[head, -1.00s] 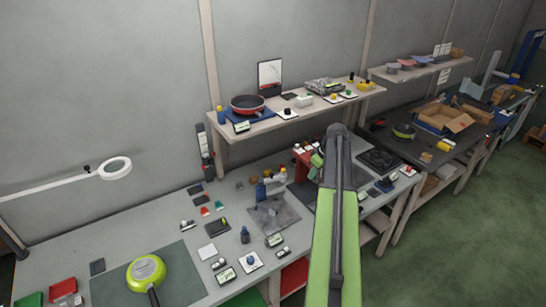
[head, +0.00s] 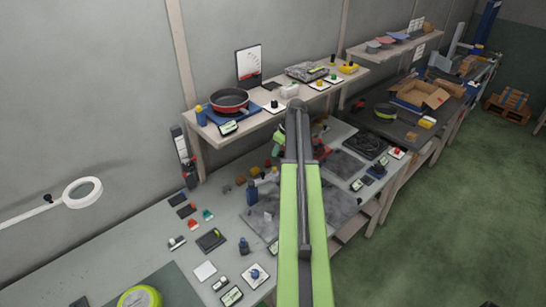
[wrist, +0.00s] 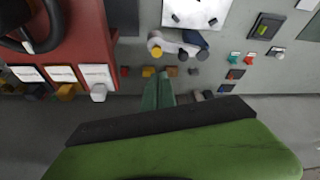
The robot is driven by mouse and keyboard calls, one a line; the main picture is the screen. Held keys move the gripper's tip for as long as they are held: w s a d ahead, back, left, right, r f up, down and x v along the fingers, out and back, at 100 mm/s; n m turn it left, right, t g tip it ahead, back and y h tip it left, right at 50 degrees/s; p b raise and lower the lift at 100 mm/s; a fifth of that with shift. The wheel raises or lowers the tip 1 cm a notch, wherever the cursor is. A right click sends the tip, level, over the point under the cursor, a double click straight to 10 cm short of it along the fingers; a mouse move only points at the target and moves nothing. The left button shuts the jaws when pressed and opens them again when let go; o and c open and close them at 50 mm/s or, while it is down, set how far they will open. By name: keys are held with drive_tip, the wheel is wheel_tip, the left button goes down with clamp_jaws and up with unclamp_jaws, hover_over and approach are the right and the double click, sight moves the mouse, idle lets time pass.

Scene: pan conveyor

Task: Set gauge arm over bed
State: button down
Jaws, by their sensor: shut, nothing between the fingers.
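A grey plate that may be the bed (wrist: 193,14) lies on the bench at the top of the wrist view. Below it is a pale arm-like piece with a yellow knob and a blue block, perhaps the gauge arm (wrist: 172,46). In the head view, the blue post (head: 252,192) stands by a mottled grey plate (head: 258,222), left of my arm. My gripper (wrist: 159,82) is shut and empty, its narrow fingers pointing toward the small knobs in front of that piece. In the head view my arm hides most of the gripper.
A red stand (wrist: 82,40) with a black ring and labelled knobs fills the left of the wrist view. A shelf (head: 240,133) with a red pan (head: 229,100) runs above the bench. A green pan (head: 140,297) is at lower left. Green floor (head: 430,220) is open at right.

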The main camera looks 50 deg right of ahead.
drive_tip(key=b+x, duration=0.8)
drive_tip(key=x, duration=0.1)
drive_tip(key=shift+f, duration=0.15)
drive_tip(key=shift+s, duration=0.1)
